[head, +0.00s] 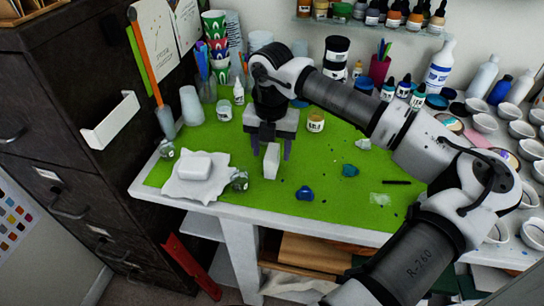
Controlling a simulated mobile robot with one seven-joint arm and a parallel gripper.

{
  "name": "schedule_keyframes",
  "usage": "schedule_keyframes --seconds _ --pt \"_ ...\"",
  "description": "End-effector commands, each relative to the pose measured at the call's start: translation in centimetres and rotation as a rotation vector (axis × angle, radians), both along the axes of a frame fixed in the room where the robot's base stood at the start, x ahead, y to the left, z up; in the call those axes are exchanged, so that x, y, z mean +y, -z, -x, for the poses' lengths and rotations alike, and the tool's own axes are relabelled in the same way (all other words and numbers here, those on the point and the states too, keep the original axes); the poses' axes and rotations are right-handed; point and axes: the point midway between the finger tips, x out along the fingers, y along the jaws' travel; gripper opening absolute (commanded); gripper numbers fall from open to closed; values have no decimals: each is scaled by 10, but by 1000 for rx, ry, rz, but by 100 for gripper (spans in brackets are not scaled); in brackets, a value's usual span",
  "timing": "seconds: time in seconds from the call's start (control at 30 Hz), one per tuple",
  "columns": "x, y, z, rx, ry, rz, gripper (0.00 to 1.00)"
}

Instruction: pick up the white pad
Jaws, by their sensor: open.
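My gripper (271,147) points down over the green mat, its two dark fingers apart. A small upright white block (271,163) stands directly below or between the fingertips; I cannot tell whether either finger touches it. Another white, rounded, flat block (195,166) lies on a crumpled white sheet (181,192) at the left end of the mat, left of my gripper. Either white piece could be the white pad; the picture does not settle which.
The green mat (330,208) covers the white table. Small glassy lumps flank the sheet. A blue piece (305,193), a teal piece (350,170) and a black stick (397,182) lie to the right. Cups, jars and bottles crowd the back; white bowls fill the right.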

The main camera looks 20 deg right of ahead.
Motion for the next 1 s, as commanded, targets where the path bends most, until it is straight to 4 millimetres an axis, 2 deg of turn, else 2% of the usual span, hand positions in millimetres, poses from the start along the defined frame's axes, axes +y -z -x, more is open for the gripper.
schedule_keyframes --seconds 0.2,0.47,0.83,0.9,1.0 --pt "-1 26 2 2 1 -3 55" --pt "-1 31 2 0 1 0 55" --pt "-1 30 2 0 0 0 9" --pt "-1 30 1 0 0 0 4" --pt "-1 30 2 0 0 0 4"
